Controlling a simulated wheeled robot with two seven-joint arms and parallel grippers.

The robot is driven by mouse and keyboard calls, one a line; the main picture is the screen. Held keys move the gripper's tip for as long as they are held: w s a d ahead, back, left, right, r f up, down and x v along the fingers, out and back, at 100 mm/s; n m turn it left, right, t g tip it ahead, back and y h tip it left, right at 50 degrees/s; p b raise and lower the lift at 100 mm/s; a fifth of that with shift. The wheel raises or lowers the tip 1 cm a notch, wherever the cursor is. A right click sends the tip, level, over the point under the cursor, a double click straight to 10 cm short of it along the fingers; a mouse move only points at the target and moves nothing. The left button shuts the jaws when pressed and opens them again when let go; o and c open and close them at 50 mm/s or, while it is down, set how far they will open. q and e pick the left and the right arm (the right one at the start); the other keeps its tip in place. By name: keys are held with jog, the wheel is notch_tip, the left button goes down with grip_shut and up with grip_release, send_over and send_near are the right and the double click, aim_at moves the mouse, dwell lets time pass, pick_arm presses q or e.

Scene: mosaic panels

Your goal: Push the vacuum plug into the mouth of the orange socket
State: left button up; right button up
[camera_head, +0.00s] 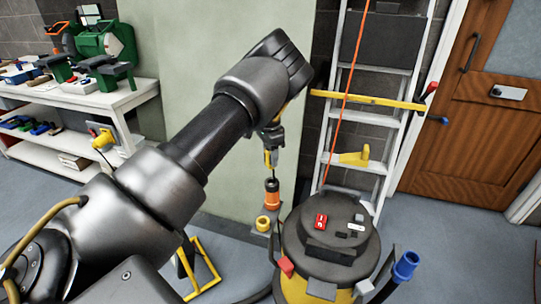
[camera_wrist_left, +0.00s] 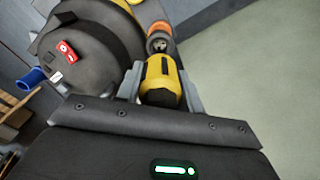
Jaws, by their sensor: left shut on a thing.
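My left gripper (camera_head: 271,143) is shut on the yellow and black vacuum plug (camera_head: 270,158) beside the green-grey wall. In the left wrist view the plug (camera_wrist_left: 163,70) sits between the two grey fingers of the gripper (camera_wrist_left: 161,90), its far end pointing at the orange socket (camera_wrist_left: 158,32). In the head view the orange socket (camera_head: 272,192) is below the plug, with a thin dark piece between them. The socket's dark mouth faces the plug in the wrist view. I cannot tell whether plug and socket touch. My right gripper is out of view.
The vacuum (camera_head: 328,240), with a dark round top and yellow body, stands right of the socket. A blue hose end (camera_head: 405,266) sticks out at its right. A ladder (camera_head: 365,118) leans behind. A white workbench (camera_head: 95,98) with tools stands at left.

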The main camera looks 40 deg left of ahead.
aim_at(271, 169)
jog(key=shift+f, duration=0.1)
